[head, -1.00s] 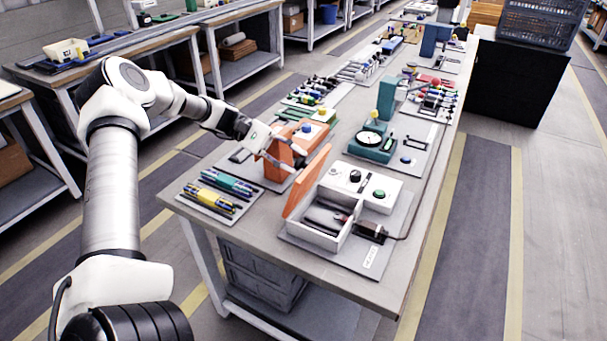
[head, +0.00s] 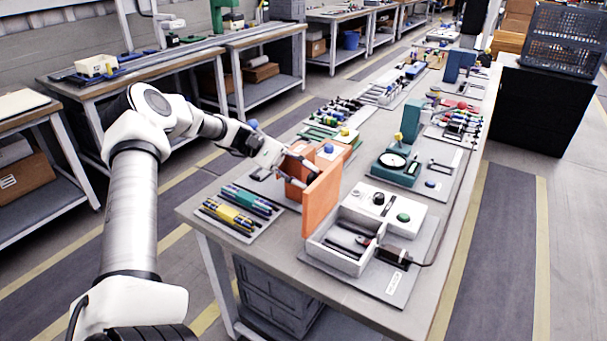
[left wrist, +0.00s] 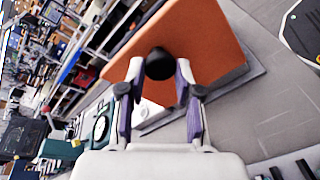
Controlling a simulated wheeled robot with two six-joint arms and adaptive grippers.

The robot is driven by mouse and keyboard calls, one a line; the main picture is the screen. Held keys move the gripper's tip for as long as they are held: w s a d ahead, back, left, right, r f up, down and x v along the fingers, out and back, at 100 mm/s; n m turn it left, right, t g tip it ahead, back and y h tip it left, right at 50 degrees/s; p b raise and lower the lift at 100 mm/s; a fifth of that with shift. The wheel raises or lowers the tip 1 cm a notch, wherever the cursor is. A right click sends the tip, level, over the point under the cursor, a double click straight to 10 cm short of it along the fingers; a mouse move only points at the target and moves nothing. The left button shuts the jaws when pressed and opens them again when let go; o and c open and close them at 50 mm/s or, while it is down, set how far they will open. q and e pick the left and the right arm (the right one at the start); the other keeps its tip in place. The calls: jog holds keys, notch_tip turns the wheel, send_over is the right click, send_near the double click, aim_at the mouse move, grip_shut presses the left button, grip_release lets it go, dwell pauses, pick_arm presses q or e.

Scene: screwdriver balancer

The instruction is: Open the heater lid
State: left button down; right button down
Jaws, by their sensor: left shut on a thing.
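The heater is a white open-topped box with a control panel (head: 387,207) on a grey base plate at the near end of the bench. Its orange lid (head: 321,208) stands raised, roughly upright, along the box's left side, and the box interior shows. My left gripper (head: 311,166) is on the lid's outer side, near its top. In the left wrist view, the fingers (left wrist: 157,78) are shut around the lid's black round knob (left wrist: 159,64), with the orange lid face (left wrist: 205,50) behind it. My right gripper is in neither view.
A tray with yellow and teal holders (head: 238,212) lies left of the lid. An orange block with a blue button (head: 328,148) stands just behind my left gripper. A green gauge station (head: 400,165) is beyond the heater. A cable runs along the heater's right.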

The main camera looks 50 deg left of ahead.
pick_arm(q)
jog(key=c, duration=0.8)
grip_release()
jog(key=shift+s+f, duration=0.25)
jog(key=shift+f, duration=0.4)
jog(key=shift+o, duration=0.2)
jog(key=shift+w, duration=0.15)
jog(key=shift+r, duration=0.1)
jog(key=v, duration=1.2)
jog(key=shift+w, duration=0.1)
